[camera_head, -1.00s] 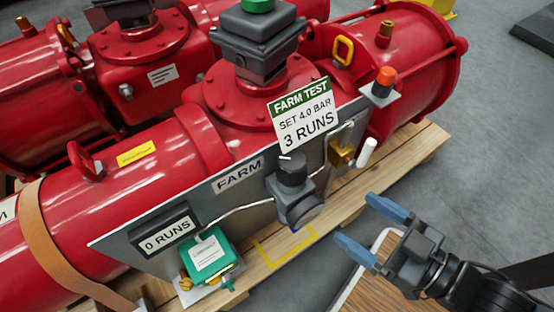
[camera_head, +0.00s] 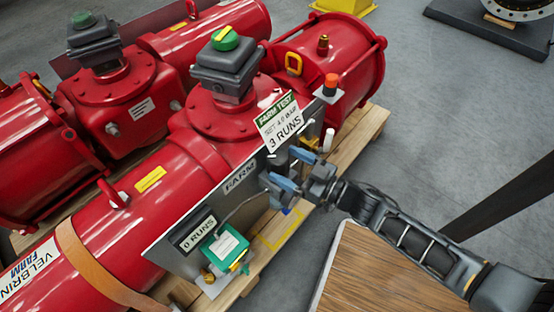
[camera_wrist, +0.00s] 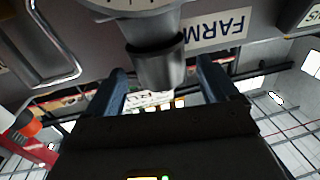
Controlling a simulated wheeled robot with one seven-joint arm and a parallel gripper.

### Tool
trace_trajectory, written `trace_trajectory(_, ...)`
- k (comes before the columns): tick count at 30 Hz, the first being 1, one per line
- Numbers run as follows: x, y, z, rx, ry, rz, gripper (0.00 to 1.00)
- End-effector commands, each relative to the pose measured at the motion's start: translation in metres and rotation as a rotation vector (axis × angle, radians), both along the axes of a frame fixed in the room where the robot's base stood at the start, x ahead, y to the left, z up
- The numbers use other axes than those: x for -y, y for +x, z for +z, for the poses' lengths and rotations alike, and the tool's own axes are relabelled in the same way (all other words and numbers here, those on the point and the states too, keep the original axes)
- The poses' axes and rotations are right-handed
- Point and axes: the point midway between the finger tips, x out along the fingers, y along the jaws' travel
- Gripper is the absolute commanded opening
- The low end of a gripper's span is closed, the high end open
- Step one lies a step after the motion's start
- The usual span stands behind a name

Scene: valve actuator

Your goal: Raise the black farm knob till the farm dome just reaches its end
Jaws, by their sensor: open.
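The black farm knob (camera_wrist: 158,66) hangs between my two open fingers in the wrist view, on a grey regulator body. The fingers stand to its left and right with a visible gap, so it is not gripped. In the head view my gripper (camera_head: 291,170) is at the front of the FARM panel (camera_head: 205,206) and hides most of the knob and regulator. The farm dome (camera_head: 226,39), green with a yellow mark, tops the dark box on the nearer red actuator.
A FARM TEST sign (camera_head: 280,120) stands just above my gripper. A red-orange button (camera_head: 331,82) and a white lever (camera_head: 328,140) are to its right. The counter (camera_head: 193,236) reads 0 RUNS. A wooden tabletop (camera_head: 380,275) lies below my arm.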

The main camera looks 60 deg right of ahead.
Motion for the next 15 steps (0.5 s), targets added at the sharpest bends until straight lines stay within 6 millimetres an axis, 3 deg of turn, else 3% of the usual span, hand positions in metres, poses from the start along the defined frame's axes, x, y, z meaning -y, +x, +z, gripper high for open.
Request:
trace_trajectory(6,0.003,0.026,0.0,0.001,-0.001,0.001,0.87)
trace_trajectory(15,0.004,0.033,0.0,-0.001,0.0,-0.001,0.87)
